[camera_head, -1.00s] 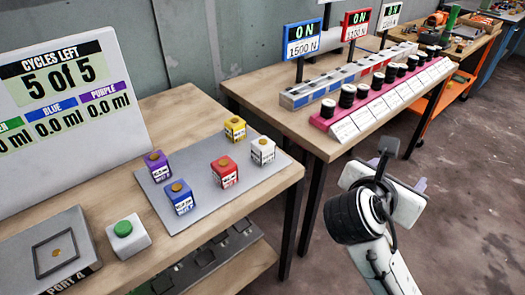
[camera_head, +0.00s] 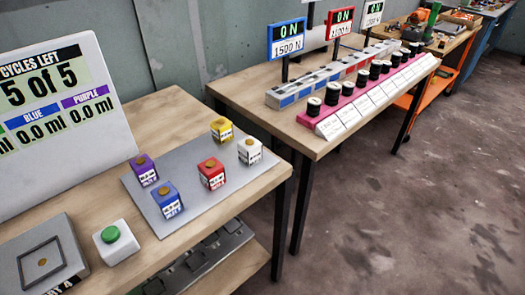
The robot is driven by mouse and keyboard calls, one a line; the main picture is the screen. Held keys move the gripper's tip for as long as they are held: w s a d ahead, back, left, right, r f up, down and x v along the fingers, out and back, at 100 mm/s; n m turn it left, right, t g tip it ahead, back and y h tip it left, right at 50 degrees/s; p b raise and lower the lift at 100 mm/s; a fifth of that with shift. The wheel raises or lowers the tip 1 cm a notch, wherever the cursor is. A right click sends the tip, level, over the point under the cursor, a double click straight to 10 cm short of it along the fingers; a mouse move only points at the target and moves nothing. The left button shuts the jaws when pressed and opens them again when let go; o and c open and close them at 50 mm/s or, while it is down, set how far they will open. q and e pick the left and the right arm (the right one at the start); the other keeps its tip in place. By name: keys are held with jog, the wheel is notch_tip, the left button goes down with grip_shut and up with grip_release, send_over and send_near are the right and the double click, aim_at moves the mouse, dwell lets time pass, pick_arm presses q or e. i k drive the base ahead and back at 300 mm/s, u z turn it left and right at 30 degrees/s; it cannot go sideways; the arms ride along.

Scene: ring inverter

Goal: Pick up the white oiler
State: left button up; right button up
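The white oiler (camera_head: 250,151) is a small white cube with a round brass-coloured cap and a dark printed label. It stands upright at the right end of a grey plate (camera_head: 205,198) on the near wooden table. A yellow oiler (camera_head: 221,131), a red oiler (camera_head: 212,174), a blue oiler (camera_head: 167,201) and a purple oiler (camera_head: 144,170) stand on the same plate. Neither of my grippers is in view.
A white box with a green button (camera_head: 113,238) and a grey port box (camera_head: 38,259) stand at the near left. A "CYCLES LEFT" board (camera_head: 52,130) stands behind. A second table (camera_head: 240,90) holds a pink rack (camera_head: 370,88) with black rings. Floor at right is clear.

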aim_at(250, 150)
jog(key=z, duration=1.5)
jog(key=i, duration=2.05)
jog(key=u, duration=3.6)
jog(key=i, duration=0.15)
jog(key=z, duration=0.05)
